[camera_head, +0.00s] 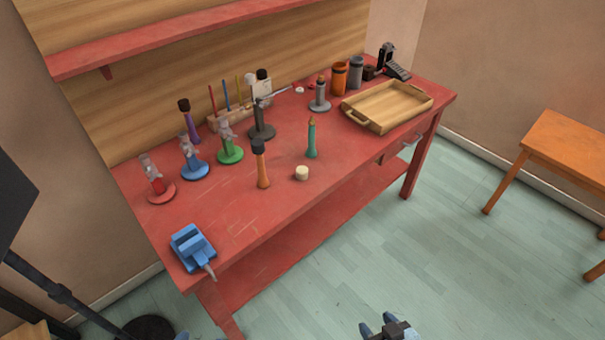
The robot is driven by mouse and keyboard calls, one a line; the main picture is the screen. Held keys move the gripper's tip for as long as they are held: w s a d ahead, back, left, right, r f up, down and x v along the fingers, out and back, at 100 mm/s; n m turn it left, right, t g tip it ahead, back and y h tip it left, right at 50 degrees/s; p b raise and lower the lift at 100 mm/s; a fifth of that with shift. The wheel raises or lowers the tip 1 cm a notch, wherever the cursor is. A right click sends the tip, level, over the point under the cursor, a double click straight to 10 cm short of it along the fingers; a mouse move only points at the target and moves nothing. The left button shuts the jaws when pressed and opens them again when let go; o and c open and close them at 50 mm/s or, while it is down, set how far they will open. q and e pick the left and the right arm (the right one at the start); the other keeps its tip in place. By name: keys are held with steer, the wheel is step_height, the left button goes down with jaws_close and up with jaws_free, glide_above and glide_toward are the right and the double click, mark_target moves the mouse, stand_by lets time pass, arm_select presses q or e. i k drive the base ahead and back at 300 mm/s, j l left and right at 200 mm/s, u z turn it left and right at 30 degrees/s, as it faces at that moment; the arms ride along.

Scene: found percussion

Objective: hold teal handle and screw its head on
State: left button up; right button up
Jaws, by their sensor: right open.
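The teal handle (311,140) stands upright on the red workbench (352,160), with a tan tip at its top and no head on it. A short cream cylinder (302,173), which looks like a mallet head, lies on the bench just in front of it. My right gripper (378,324) shows at the bottom edge, open and empty, well below and in front of the bench. A small blue-grey bit at the bottom edge further left may be my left gripper (182,336); its jaws are not visible.
An orange handle with a dark head (261,165) stands left of the teal handle. A blue vise (192,247) sits at the near left corner. A wooden tray (388,106) lies to the right. Several coloured stands line the back. A stool (565,135) stands right.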

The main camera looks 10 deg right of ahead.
mark_target(311, 153)
steer(key=i+l+u, duration=0.1)
steer(key=u, duration=0.7)
steer(key=i+l+u, duration=0.1)
steer(key=l+u, duration=0.25)
steer(key=l, duration=0.15)
steer(key=l+u, duration=0.6)
steer(key=l, duration=1.65)
